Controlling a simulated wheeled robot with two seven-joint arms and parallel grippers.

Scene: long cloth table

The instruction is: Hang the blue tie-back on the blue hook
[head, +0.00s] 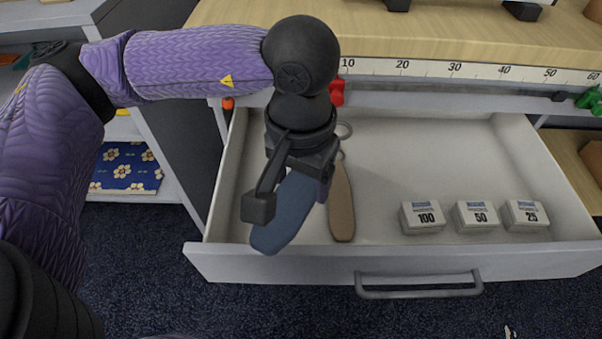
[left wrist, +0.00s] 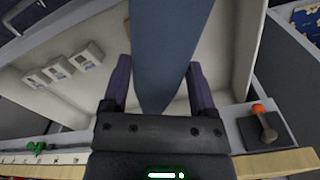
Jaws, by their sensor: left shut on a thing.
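The blue tie-back (head: 285,218) is a long, flat strip hanging from my left gripper (head: 303,178) over the left part of the open drawer. Its lower end overlaps the drawer front in the head view. The left wrist view shows the blue tie-back (left wrist: 168,40) between the two purple fingers of my left gripper (left wrist: 160,82), which is shut on it. Its upper end is hidden by the gripper in the head view. I see no blue hook in either view. My right gripper is not in view.
A brown tie-back (head: 341,208) lies in the drawer (head: 400,140) beside the blue one. Several small labelled boxes (head: 423,218) sit at the drawer's right. Red (head: 337,92), orange (head: 228,103) and green (head: 590,100) pieces show along the table edge, which carries a ruler (head: 430,70).

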